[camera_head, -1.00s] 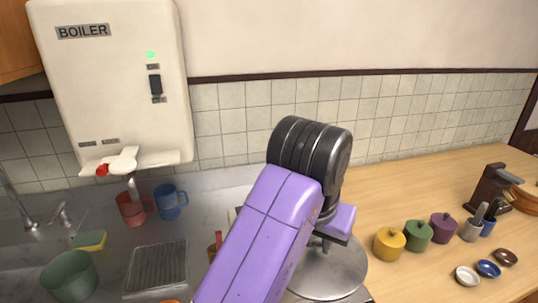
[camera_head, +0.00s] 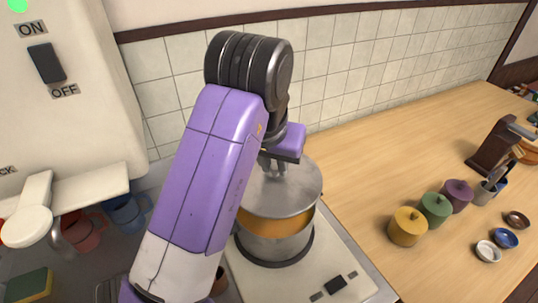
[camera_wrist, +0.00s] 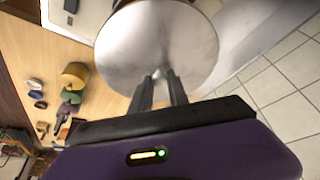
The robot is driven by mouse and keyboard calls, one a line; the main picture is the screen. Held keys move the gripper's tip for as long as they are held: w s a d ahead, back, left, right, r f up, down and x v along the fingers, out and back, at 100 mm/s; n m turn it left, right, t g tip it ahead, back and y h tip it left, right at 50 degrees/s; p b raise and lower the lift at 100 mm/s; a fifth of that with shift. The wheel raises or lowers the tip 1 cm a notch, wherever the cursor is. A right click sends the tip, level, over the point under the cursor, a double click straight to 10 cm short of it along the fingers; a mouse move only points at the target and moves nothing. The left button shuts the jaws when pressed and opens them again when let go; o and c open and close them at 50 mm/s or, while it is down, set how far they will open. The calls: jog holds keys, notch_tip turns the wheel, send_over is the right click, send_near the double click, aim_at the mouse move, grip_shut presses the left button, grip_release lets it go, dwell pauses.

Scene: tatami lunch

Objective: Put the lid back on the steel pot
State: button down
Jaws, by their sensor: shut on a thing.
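The steel pot (camera_head: 270,247) stands on the dark ring of a pale cooker, with an orange content or band showing under the lid. The steel lid (camera_head: 297,200) is over the pot's top, looking slightly tilted, with a gap at the front. In the wrist view the lid (camera_wrist: 150,60) fills the upper middle. My gripper (camera_head: 273,165) is shut on the lid's knob from above; its fingers (camera_wrist: 163,88) meet at the knob in the wrist view. Whether the lid touches the rim at the back is hidden.
The cooker (camera_head: 320,260) has a dark switch on its front. Yellow (camera_head: 407,227), green (camera_head: 434,208) and purple (camera_head: 457,194) lidded jars stand on the wooden counter to the right, with small bowls (camera_head: 488,251). The boiler (camera_head: 65,100) is at the left, above red and blue mugs.

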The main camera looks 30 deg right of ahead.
aim_at(273, 182)
jog(key=shift+f+b, duration=2.35)
jog(key=shift+f, duration=0.7)
jog(key=shift+s, duration=0.1)
jog(key=shift+f+p, duration=0.15)
jog(key=shift+p, duration=0.3)
dwell(0.5)
jog(key=shift+a, duration=0.1)
jog(key=c, duration=0.7)
grip_release()
